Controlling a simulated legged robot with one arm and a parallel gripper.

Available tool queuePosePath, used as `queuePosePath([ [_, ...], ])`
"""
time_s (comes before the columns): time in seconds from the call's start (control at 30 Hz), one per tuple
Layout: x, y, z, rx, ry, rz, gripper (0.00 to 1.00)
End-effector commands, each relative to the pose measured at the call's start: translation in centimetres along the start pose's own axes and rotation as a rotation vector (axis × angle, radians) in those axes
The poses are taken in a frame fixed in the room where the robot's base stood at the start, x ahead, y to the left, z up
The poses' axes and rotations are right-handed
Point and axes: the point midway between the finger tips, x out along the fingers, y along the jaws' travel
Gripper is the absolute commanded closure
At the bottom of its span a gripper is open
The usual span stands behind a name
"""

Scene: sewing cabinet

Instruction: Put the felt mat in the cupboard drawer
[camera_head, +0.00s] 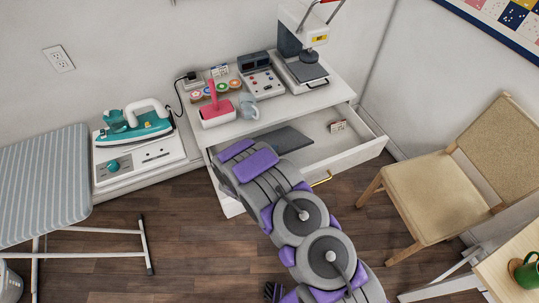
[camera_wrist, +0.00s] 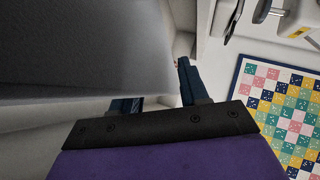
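The felt mat (camera_head: 284,140) is a flat dark grey sheet inside the open cupboard drawer (camera_head: 352,152), toward its left side. My arm covers part of it in the head view. In the wrist view a large grey surface (camera_wrist: 75,45), seemingly the mat, fills the upper left close to the camera and covers part of one finger. My gripper (camera_wrist: 155,88) has its two dark blue fingers apart, with nothing seen clamped between them. My gripper's tips are hidden behind my arm in the head view. I cannot tell whether a finger touches the mat.
A small labelled box (camera_head: 338,126) lies in the drawer's right part. The cabinet top (camera_head: 290,110) holds a heat press (camera_head: 304,70), a control box (camera_head: 261,82), a pink-handled tool (camera_head: 216,108) and a mug (camera_head: 248,106). A chair (camera_head: 430,190) stands to the right, an ironing board (camera_head: 45,180) to the left.

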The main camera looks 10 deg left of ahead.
Motion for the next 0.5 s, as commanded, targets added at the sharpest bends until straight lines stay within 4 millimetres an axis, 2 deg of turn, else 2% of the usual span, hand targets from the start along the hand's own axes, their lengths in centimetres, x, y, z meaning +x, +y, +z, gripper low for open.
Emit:
queuePosePath([
  [0.17,-0.1,0.0,0.2,-0.003,0.001,-0.001,0.56],
  [0.27,-0.9,0.1,0.7,-0.01,0.0,-0.002,0.56],
  [0.37,-2.4,-0.1,1.0,-0.011,-0.001,-0.003,0.56],
  [0.5,-5.3,-0.1,0.9,-0.014,-0.002,-0.004,0.56],
])
